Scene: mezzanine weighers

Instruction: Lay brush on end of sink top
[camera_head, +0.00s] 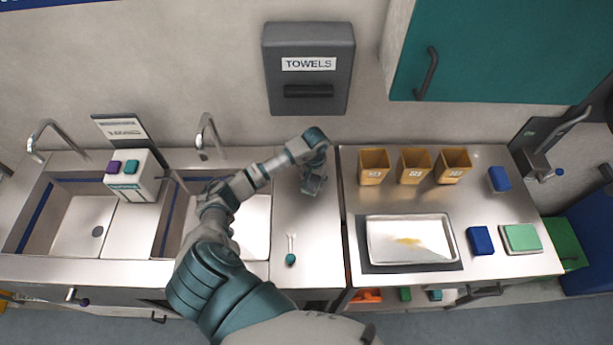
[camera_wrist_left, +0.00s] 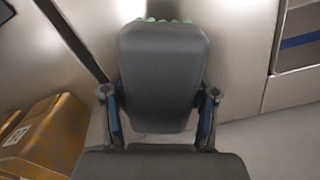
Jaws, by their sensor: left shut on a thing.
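My left gripper (camera_head: 314,180) is above the right end of the steel sink top (camera_head: 318,222), close to the wall. It is shut on the brush (camera_wrist_left: 163,75). In the left wrist view the brush is a dark grey block between the two fingers, with a little green bristle showing along its far edge. In the head view the brush is small and partly hidden by the gripper, so I cannot tell whether it touches the steel. My right gripper is not in view.
A small teal-ended utensil (camera_head: 291,259) lies near the front of the sink end. A narrow gap separates it from the right counter, with yellow bins (camera_head: 373,167), a metal tray (camera_head: 410,240) and blue blocks (camera_head: 480,240). A sink basin (camera_head: 255,225) is left of the end.

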